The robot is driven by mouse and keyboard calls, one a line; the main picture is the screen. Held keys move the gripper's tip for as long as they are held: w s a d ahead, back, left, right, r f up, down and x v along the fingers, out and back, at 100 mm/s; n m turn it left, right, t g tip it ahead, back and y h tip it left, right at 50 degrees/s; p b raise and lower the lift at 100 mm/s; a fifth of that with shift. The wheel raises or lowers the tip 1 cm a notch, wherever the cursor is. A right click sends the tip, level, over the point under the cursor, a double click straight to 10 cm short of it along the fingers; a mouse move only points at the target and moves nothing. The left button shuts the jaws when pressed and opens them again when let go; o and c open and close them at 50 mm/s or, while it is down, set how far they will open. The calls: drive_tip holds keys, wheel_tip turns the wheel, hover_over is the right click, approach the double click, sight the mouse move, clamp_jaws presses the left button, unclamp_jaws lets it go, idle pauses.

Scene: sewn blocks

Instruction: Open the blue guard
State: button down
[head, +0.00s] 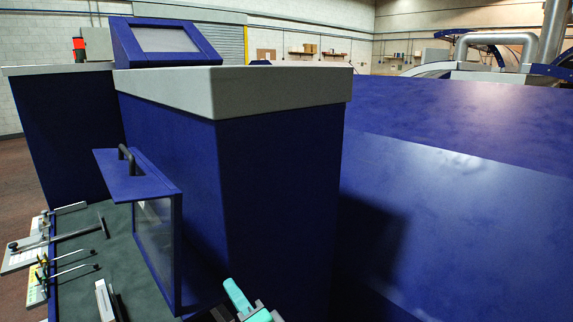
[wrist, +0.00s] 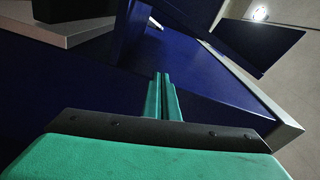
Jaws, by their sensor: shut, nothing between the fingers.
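The blue guard (head: 150,205) shows in the head view at the left, a blue frame with a clear window and a blue top plate. A black handle (head: 126,158) stands on its top plate. It stands over a dark green work surface beside the big blue cabinet. My gripper (head: 237,297) is at the bottom of the head view, to the right of and lower than the guard, apart from the handle. In the wrist view my gripper's teal fingers (wrist: 162,95) are together with nothing between them. Blue panels lie beyond the fingertips; I cannot tell which is the guard.
A tall blue cabinet (head: 275,190) with a grey top stands right of the guard. A screen (head: 166,40) sits on top. Several levers and metal tools (head: 60,240) lie at the left. A wide blue surface (head: 460,210) fills the right side.

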drive_tip(key=s+d+f+h, duration=0.3)
drive_tip(key=s+f, duration=0.2)
drive_tip(key=f, duration=0.3)
drive_tip(key=s+d+f+t+h, duration=0.1)
drive_tip(key=s+d+f+h, duration=0.2)
drive_tip(key=f, duration=0.5)
drive_tip(key=s+d+f+h, duration=0.2)
drive_tip(key=s+d+f, duration=0.1)
drive_tip(key=s+f, duration=0.4)
drive_tip(key=s+d+f+n+h, duration=0.1)
drive_tip(key=s+n, duration=0.3)
drive_tip(key=s, duration=0.7)
drive_tip(key=s+d+f+n+h, duration=0.1)
drive_tip(key=s+f+n, duration=0.2)
drive_tip(key=s, duration=0.9)
drive_tip(key=shift+d+f+n+g, duration=0.2)
drive_tip(key=shift+f+n+g, duration=0.15)
drive_tip(key=shift+n, duration=0.35)
drive_tip(key=c, duration=2.1)
unclamp_jaws()
drive_tip(key=shift+s+r, duration=0.15)
drive_tip(key=shift+s, duration=0.1)
